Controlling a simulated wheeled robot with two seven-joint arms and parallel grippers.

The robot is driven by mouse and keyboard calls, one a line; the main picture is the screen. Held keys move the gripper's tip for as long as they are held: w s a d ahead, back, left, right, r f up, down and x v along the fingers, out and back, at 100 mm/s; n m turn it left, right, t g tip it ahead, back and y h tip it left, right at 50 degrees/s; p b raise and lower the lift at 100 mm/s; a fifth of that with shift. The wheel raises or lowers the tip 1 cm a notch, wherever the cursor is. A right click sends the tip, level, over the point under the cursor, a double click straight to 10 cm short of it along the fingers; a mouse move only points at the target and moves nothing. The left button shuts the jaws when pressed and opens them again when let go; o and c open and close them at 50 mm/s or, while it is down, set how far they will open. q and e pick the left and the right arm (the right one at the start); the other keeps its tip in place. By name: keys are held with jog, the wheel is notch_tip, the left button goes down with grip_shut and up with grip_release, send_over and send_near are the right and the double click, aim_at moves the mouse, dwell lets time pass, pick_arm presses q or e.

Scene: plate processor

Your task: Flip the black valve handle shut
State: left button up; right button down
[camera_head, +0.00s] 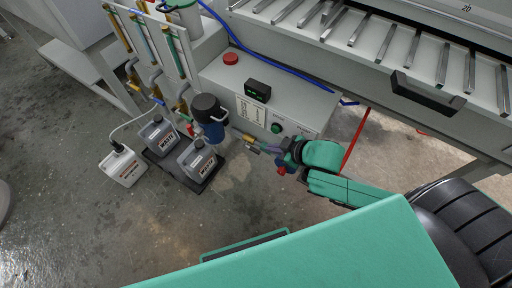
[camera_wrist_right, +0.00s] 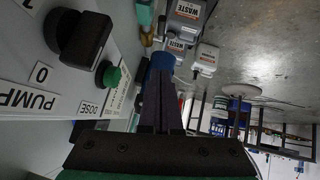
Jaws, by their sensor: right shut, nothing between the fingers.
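No black valve handle can be singled out with certainty. Small coloured valve handles sit on the pipes at the upper left of the head view, including a yellow one (camera_head: 133,86); the parts behind the black-capped blue cylinder (camera_head: 213,131) are hidden. My right gripper (camera_head: 247,139) is in front of the control box, just right of that cylinder. In the right wrist view its dark fingers (camera_wrist_right: 162,92) are together and empty, pointing towards a blue part (camera_wrist_right: 162,61). Whether they touch it cannot be told. My left gripper is not in view.
The control box (camera_head: 222,77) has a red button (camera_head: 231,58) and a green one (camera_head: 276,128). A large black knob (camera_wrist_right: 83,38) shows close by in the wrist view. Waste jugs (camera_head: 198,160) stand in a black tray (camera_head: 207,186). Open floor lies in front.

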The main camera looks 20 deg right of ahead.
jog(key=b, duration=0.3)
send_over(252, 149)
jog(key=s, duration=0.3)
notch_tip(252, 149, down, 7)
jog(key=f, duration=0.2)
jog(key=d+b, duration=0.1)
jog(key=shift+w+f, duration=0.25)
jog(key=shift+f, duration=0.15)
jog(key=shift+d+f, duration=0.2)
jog(key=shift+f, duration=0.35)
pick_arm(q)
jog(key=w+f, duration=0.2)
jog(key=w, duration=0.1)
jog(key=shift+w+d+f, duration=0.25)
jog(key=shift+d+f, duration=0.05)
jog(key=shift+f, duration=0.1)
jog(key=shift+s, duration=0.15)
